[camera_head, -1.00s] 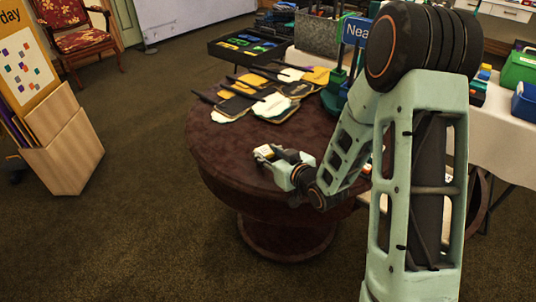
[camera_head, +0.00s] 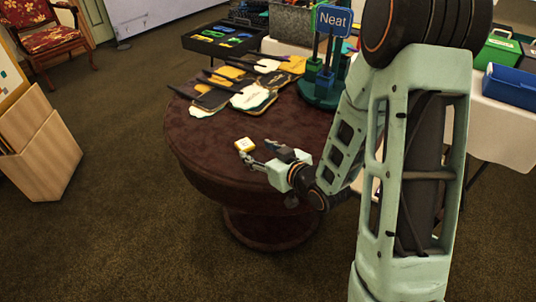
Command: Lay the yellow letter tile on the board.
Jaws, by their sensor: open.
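The yellow letter tile (camera_head: 245,144) is a small yellow block with a pale top. It appears to lie on the round brown table (camera_head: 205,150), near its front middle. My gripper (camera_head: 257,150) is open, its two fingers spread apart. The tile is just beyond the left fingertip and does not look held; I cannot tell whether they touch. A pale-faced board with coloured squares (camera_head: 8,85) shows only partly at the left edge, in a wooden stand (camera_head: 45,150). I cannot tell whether it is the task's board.
Dark, yellow and white flat pieces with dark handles (camera_head: 240,85) cover the table's back. A green stand with a blue "Neat" sign (camera_head: 334,20) stands at its back right. A black tray (camera_head: 222,40) is behind. The table's front left is clear.

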